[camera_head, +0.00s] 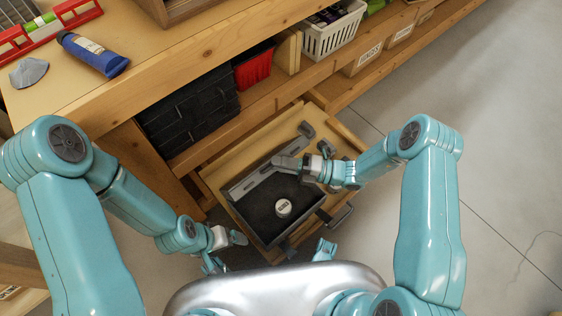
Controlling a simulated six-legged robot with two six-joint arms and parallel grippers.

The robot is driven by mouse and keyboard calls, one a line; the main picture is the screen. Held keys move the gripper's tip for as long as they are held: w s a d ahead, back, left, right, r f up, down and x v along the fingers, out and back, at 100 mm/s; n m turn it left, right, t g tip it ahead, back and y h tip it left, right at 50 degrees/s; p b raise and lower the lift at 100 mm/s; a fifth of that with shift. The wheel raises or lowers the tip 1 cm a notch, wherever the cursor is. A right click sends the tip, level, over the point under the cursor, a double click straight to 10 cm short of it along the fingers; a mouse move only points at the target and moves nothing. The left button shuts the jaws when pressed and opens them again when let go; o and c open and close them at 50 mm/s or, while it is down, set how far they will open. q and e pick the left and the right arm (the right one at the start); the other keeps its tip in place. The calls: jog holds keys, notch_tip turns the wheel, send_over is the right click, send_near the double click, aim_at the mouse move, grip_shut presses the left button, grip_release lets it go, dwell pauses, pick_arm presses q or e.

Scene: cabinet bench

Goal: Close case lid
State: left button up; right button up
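The case (262,226) is a dark grey open box in the pulled-out wooden drawer. A round pale tin (283,208) sits inside it. The grey lid (250,181) stands raised along the far side of the case. My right gripper (287,163) is at the lid's upper right end. Its fingers overlap the lid's edge, and I cannot tell whether they touch it or how far apart they are. My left gripper (238,238) is low, just left of the case and apart from the lid; its finger gap is not clear.
Bare floor (500,130) is clear at right.

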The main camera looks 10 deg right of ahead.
jog(key=shift+r, duration=0.1)
dwell(0.3)
jog(key=shift+d, duration=0.1)
jog(key=p+v, duration=0.1)
jog(key=v, duration=1.5)
jog(key=shift+s, duration=0.15)
